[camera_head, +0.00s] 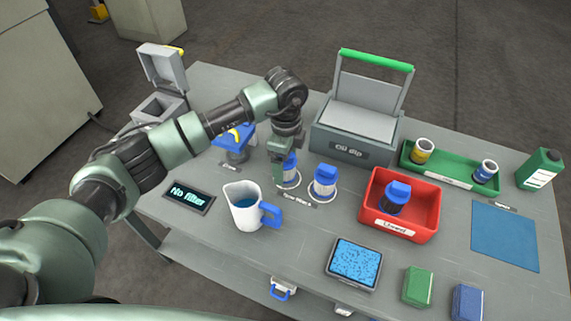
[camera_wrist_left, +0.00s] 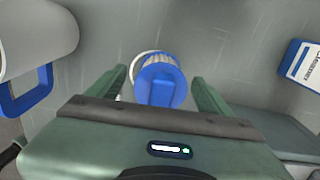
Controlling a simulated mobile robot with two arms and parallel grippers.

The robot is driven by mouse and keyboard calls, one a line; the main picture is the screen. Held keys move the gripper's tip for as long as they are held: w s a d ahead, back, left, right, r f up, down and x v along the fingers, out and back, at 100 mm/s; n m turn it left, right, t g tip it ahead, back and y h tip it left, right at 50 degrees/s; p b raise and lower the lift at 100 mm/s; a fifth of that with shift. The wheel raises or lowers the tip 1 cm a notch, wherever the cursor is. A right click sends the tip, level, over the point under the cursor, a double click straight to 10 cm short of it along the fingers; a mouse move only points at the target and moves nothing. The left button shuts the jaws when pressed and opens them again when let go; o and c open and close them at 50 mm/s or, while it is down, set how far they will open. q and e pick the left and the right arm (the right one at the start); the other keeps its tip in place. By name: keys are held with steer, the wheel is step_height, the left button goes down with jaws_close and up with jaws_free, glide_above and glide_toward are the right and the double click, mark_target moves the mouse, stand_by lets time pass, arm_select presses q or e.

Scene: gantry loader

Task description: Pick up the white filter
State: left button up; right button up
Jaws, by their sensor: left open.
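A white filter with a blue cap (camera_head: 291,166) stands upright on a ringed spot on the table, partly hidden behind my left gripper (camera_head: 280,165). A darker filter with a blue cap (camera_head: 397,196) sits in the red "Used" bin (camera_head: 412,231). My right gripper is not in view.
A white jug (camera_head: 241,212) of blue liquid stands close at the front left. The "Oil dip" box (camera_head: 347,146) is behind. A blue stand (camera_head: 233,152), a "No filter" display (camera_head: 188,197), a green tray (camera_head: 433,177) and a blue sponge pad (camera_head: 354,263) surround.

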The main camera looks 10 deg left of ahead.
arm_select(q)
steer(key=c, duration=1.5)
step_height(320, 180, up, 20)
steer(key=shift+b, duration=0.5)
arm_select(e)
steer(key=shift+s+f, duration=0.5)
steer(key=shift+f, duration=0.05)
